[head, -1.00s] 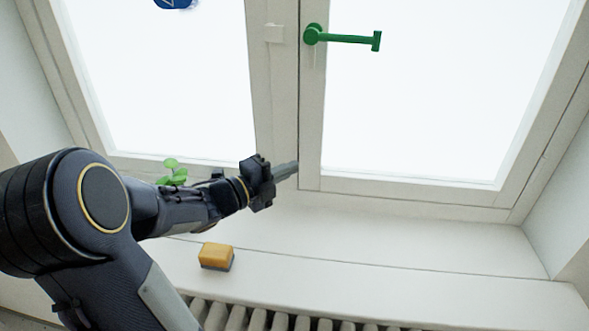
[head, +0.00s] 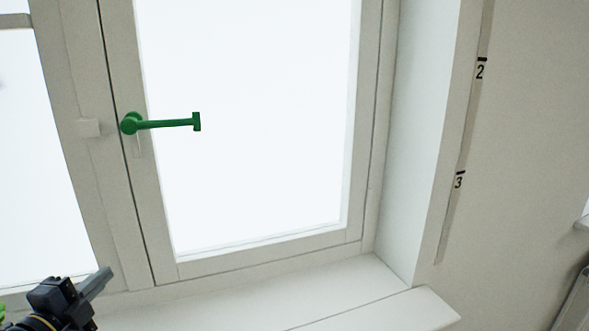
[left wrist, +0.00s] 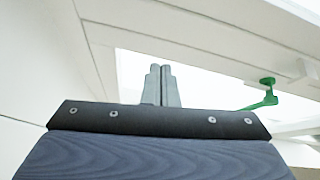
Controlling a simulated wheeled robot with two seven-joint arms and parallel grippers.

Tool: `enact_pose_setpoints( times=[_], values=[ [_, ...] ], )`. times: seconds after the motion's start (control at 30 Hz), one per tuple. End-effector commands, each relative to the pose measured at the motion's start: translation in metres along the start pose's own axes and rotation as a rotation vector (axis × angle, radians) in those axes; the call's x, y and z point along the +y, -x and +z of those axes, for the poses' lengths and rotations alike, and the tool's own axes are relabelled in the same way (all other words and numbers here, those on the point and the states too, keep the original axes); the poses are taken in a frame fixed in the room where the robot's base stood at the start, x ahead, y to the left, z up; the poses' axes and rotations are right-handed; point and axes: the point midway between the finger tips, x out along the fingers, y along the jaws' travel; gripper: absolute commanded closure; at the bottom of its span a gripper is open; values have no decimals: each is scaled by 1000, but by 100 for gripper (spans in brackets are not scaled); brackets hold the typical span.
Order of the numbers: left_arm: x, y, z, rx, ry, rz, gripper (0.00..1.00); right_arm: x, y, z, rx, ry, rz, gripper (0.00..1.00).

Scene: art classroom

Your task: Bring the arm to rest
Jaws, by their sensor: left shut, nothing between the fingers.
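My left gripper (head: 98,283) is at the lower left of the head view, in front of the window frame and above the sill. Its fingers are together with nothing between them. In the left wrist view its two grey fingers (left wrist: 161,86) stand side by side, closed. The rest of my left arm is almost all out of the head view. The green window handle (head: 160,123) points right, apart from the gripper and above it. The handle also shows at the right in the left wrist view (left wrist: 265,95). My right gripper is in neither view.
The window sash (head: 270,262) looks closed. The white sill (head: 385,305) is bare on the right. A wall strip with numbers (head: 462,165) runs down beside the window recess. A dark object (head: 575,305) is cut off at the lower right.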

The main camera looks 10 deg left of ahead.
Motion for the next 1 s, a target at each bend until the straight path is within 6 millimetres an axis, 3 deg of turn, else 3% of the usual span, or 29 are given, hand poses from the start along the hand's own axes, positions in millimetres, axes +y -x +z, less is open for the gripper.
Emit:
enact_pose_setpoints(
  times=[0.13,0.27,0.37,0.5,0.6,0.7,0.83,1.0],
  values=[
    [-1,1,3,-247,349,9,100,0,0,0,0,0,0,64],
    [31,18,-12,-435,739,97,100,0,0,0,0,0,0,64],
    [70,40,-44,-553,1043,234,100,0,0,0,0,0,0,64],
    [122,82,-110,-684,1389,505,100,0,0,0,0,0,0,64],
    [144,110,-149,-749,1529,682,100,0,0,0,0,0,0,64],
    [156,131,-175,-791,1601,808,100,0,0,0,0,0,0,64],
    [161,145,-190,-818,1636,886,100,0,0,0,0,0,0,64],
    [162,146,-191,-823,1640,894,100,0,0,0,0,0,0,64]
  ],
)
